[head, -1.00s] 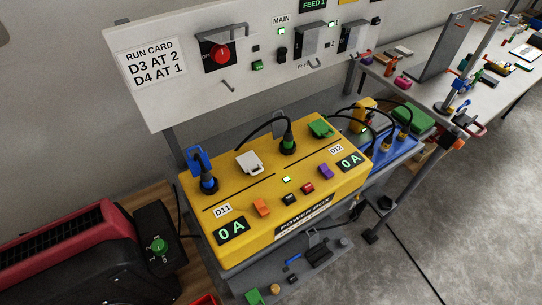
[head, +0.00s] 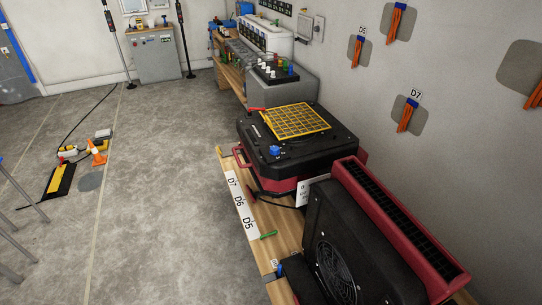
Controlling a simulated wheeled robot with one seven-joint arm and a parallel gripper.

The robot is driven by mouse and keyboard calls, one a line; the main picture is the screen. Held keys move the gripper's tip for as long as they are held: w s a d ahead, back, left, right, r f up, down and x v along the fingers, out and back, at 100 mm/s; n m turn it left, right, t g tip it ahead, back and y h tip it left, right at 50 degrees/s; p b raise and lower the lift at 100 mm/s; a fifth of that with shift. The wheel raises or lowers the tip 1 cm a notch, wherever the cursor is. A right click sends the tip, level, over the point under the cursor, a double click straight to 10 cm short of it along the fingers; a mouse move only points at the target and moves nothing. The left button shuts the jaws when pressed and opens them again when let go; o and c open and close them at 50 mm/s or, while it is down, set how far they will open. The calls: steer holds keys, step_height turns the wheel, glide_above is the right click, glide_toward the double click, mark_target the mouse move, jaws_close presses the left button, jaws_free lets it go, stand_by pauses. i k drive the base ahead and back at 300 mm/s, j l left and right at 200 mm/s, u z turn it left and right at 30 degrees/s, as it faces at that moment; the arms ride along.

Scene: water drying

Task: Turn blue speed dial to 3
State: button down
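A blue dial (head: 275,151) sits on the black top of a red and black machine (head: 322,143), near its front left corner. The machine stands on a wooden bench and has a yellow grille on top. The dial's setting is too small to read. My gripper is not in view.
A black and red dryer (head: 335,260) with a round fan stands on the bench in the foreground. The wooden bench edge carries a label strip (head: 240,205) reading D7, D6, D5.

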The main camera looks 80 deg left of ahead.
mark_target(274, 150)
steer(key=u, duration=2.3)
